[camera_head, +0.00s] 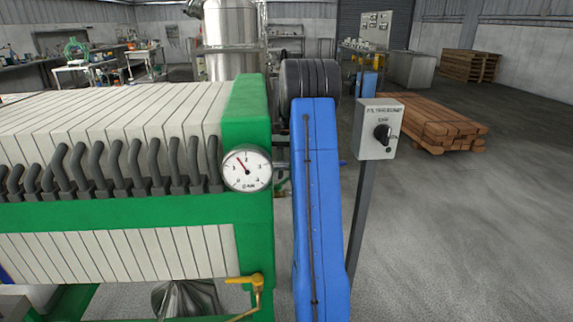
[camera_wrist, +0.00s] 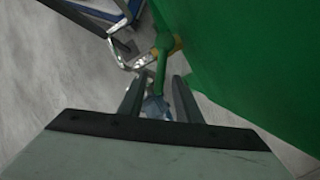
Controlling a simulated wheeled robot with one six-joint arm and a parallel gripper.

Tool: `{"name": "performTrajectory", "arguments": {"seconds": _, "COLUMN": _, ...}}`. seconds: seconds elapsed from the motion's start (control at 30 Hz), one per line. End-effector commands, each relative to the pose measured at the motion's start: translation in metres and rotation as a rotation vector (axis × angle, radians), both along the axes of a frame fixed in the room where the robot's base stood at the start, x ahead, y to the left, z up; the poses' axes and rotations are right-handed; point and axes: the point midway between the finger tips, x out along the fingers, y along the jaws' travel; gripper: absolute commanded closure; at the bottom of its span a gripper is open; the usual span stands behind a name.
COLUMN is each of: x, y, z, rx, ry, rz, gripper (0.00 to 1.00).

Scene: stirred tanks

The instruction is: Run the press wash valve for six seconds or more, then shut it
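In the wrist view a green lever (camera_wrist: 161,64) stands out from the green press wall, with a brass fitting (camera_wrist: 178,43) at its upper end. A bent silver pipe (camera_wrist: 118,52) lies beside it. My gripper (camera_wrist: 158,80) has its two grey fingers apart, on either side of the lever's lower end, with gaps visible. I cannot tell whether either finger touches it. No label shows that this is the wash valve. In the head view a yellow-handled valve (camera_head: 245,281) sits low on the filter press (camera_head: 248,125). My gripper is hidden there.
A dial gauge (camera_head: 247,168) is on the press end. A grey switch box (camera_head: 378,130) with a black knob stands on a post right of my blue arm. The floor at right is clear.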

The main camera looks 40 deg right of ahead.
Motion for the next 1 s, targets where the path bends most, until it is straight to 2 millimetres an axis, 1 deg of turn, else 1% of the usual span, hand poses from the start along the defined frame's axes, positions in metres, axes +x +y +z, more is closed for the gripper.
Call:
{"name": "performTrajectory", "arguments": {"seconds": 0.17, "x": 0.005, "y": -0.006, "z": 0.016, "rx": -0.002, "ry": -0.002, "rz": 0.0, "gripper": 0.69}}
{"name": "performTrajectory", "arguments": {"seconds": 0.7, "x": 0.034, "y": -0.041, "z": 0.111, "rx": -0.003, "ry": -0.003, "rz": 0.0, "gripper": 0.69}}
{"name": "performTrajectory", "arguments": {"seconds": 0.9, "x": 0.043, "y": -0.051, "z": 0.139, "rx": -0.002, "ry": -0.001, "rz": 0.0, "gripper": 0.69}}
{"name": "performTrajectory", "arguments": {"seconds": 1.0, "x": 0.045, "y": -0.054, "z": 0.148, "rx": -0.001, "ry": -0.001, "rz": 0.0, "gripper": 0.69}}
